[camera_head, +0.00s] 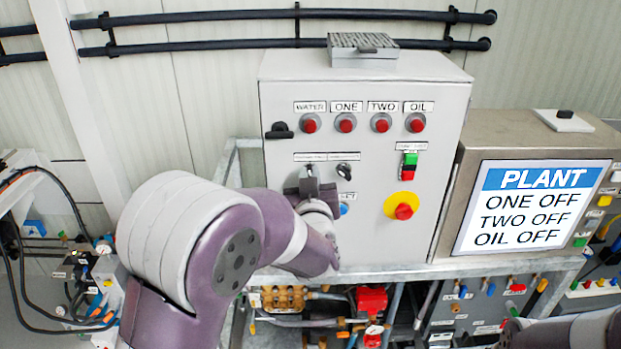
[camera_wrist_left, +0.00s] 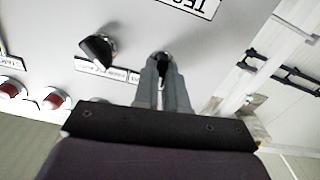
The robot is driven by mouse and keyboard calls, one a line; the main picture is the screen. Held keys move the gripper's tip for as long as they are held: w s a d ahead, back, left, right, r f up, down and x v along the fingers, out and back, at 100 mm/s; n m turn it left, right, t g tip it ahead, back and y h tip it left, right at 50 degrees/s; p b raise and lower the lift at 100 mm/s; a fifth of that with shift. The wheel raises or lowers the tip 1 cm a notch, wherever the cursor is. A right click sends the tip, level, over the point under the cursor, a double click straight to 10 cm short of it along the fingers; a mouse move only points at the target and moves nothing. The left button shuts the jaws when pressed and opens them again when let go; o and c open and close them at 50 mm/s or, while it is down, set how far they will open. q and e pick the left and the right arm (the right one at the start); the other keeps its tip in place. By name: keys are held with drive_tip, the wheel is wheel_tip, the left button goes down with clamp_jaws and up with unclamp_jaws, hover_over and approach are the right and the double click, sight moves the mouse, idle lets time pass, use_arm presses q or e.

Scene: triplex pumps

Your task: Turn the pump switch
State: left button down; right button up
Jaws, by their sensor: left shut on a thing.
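The grey control box (camera_head: 375,235) stands in front of me. On its front are two black rotary switches under small white labels. My left gripper (camera_head: 309,183) reaches the left switch (camera_head: 309,170). In the left wrist view, the gripper's two grey fingers (camera_wrist_left: 165,68) are shut on this black switch knob (camera_wrist_left: 162,56), which is mostly hidden between them. The second black switch (camera_head: 344,172) is free, just to the right; it also shows in the left wrist view (camera_wrist_left: 98,48). The label wording over the switches is too small to read. My right gripper is out of view.
Red lamps (camera_head: 345,122) sit above the switches. A red button on a yellow disc (camera_head: 404,206) and a green-red switch (camera_head: 410,165) are to the right. The blue button (camera_head: 344,210) is close to my gripper. The plant screen (camera_head: 535,205) reads ONE, TWO, OIL OFF.

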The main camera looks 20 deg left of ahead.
use_arm(q)
drive_tip(key=shift+r+m, duration=0.45)
drive_tip(key=shift+m, duration=0.05)
drive_tip(key=shift+w, duration=0.1)
drive_tip(key=c, duration=1.2)
unclamp_jaws()
drive_tip(key=shift+f, duration=0.1)
drive_tip(key=shift+f, duration=0.1)
drive_tip(key=b+v, duration=0.4)
drive_tip(key=v, duration=0.9)
